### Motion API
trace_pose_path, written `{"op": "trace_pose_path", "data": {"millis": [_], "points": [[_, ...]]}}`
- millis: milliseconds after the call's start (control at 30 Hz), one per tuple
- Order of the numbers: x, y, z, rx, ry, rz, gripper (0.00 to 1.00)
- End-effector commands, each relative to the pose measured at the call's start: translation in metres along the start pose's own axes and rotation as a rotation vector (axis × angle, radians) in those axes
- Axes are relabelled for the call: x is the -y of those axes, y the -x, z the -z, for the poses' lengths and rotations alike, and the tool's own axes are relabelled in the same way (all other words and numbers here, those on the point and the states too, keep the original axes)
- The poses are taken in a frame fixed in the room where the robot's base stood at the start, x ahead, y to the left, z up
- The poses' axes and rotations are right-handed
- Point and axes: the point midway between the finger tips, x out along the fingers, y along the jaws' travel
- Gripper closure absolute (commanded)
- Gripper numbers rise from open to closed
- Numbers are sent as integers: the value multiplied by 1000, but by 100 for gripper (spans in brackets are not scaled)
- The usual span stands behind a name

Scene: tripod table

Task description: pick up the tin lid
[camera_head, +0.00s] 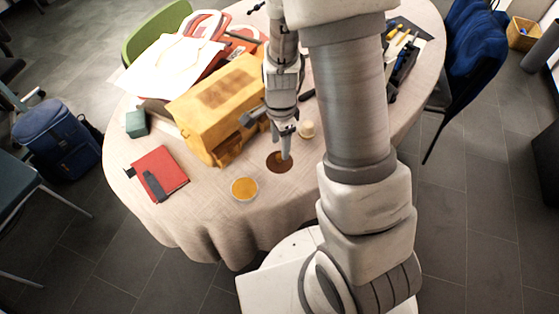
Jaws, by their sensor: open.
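Two round flat things lie on the cloth near the table's front edge, and I cannot tell for certain which is the tin lid. One is a golden-yellow disc with a pale rim (244,188). The other is a plain dark brown disc (274,165), up and to the right of it. My gripper (281,147) points down with its fingers apart and holds nothing visible. A fingertip overlaps the brown disc in the picture. Whether it touches the disc is unclear. The yellow disc is clear of my gripper, to its lower left.
The round table (219,222) has a beige cloth. A yellow-orange bag (205,118) stands close left of my gripper. A small cream object (306,129) is close right. A red notebook (160,173) and green box (137,123) lie left. The front left cloth is free.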

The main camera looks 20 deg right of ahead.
Motion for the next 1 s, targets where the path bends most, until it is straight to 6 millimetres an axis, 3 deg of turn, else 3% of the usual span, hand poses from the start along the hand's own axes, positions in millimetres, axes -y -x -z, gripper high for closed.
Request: {"op": "trace_pose_path", "data": {"millis": [233,567,900,1000], "points": [[2,-39,-1,0,0,-3,41],[2,-45,-1,0,1,0,41],[2,-45,-1,0,1,0,100],[2,-44,-1,0,1,0,100]]}}
